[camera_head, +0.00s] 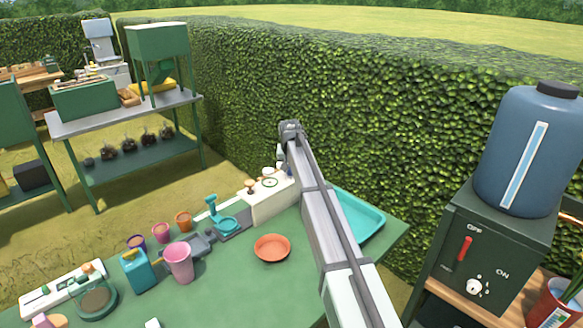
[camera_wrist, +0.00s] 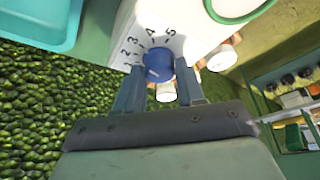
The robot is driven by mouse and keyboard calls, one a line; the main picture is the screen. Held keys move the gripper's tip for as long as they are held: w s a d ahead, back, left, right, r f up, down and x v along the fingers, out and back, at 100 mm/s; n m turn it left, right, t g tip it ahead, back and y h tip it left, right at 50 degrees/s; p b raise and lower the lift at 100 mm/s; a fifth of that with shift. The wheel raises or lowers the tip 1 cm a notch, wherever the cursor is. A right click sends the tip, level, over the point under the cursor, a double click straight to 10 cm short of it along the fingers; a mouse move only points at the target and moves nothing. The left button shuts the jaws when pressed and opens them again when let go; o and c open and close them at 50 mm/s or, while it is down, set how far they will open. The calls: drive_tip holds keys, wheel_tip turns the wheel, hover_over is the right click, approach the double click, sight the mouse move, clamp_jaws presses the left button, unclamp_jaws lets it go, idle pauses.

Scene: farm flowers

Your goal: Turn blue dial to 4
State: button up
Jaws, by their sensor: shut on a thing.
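The blue dial (camera_wrist: 158,64) sits on a white panel (camera_wrist: 185,25) marked with the numbers 1 to 5 in the wrist view. My gripper (camera_wrist: 160,85) is shut on the blue dial, with one finger on each side. The dial's pointer mark cannot be made out clearly. In the head view the white device (camera_head: 268,197) stands at the back edge of the green table, and my arm hides its right part, including the dial. The gripper's fingers are hidden there behind the arm.
A teal tray (camera_head: 358,215) lies right of the device. An orange dish (camera_head: 272,248), a pink cup (camera_head: 178,262) and a blue watering can (camera_head: 138,270) stand on the table (camera_head: 225,290). A hedge (camera_head: 350,110) rises behind. A blue water tank (camera_head: 530,150) stands at the right.

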drive_tip(key=m+h, duration=0.1)
drive_tip(key=m, duration=0.1)
drive_tip(key=m+h, duration=0.1)
drive_tip(key=m, duration=0.2)
drive_tip(key=shift+a+g, duration=0.15)
drive_tip(key=shift+g, duration=0.15)
drive_tip(key=shift+m, duration=0.4)
drive_tip(key=o, duration=1)
drive_tip(key=v, duration=1.3)
drive_tip(key=shift+a+r, duration=0.2)
drive_tip(key=shift+r, duration=0.15)
